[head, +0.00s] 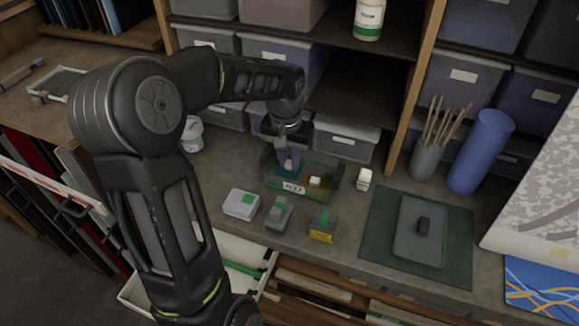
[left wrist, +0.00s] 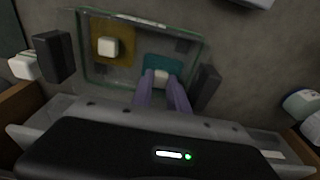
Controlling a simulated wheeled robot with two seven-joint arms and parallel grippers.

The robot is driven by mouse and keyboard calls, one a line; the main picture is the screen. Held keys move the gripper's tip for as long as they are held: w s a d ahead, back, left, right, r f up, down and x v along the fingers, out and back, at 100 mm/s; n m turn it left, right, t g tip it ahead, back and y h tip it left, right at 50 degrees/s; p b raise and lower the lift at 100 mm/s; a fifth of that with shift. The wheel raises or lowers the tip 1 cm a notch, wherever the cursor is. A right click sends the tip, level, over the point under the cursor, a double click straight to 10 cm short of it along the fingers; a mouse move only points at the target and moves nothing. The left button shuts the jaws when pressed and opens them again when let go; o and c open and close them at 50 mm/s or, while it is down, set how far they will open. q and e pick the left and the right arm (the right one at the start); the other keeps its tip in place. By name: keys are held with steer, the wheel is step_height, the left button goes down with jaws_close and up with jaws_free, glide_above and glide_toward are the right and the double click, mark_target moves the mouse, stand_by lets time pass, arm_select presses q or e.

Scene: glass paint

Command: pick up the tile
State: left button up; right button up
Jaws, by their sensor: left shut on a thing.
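A clear glass tray (head: 330,196) with a white label stands on the workbench, and its rim also shows in the left wrist view (left wrist: 195,50). In it lie a teal tile (left wrist: 150,62) with a small white knob (left wrist: 162,75) and an amber tile (left wrist: 127,48) with a white knob (left wrist: 108,46). My left gripper (head: 288,163) reaches down into the tray. In the left wrist view its purple fingers (left wrist: 164,84) are shut on the teal tile's knob. I cannot tell whether the teal tile is lifted off the tray floor. My right gripper is in neither view.
Several small blocks, one a white box (head: 240,204), stand in front of the tray. A white bottle (head: 364,179) is close at its right. A green mat (head: 455,260) with a glass sheet lies further right. Shelves with grey bins (head: 345,139) rise behind.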

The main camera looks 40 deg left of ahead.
mark_target(289, 163)
arm_select(q)
jaws_close()
step_height(289, 163, up, 10)
stand_by(0.7)
stand_by(0.6)
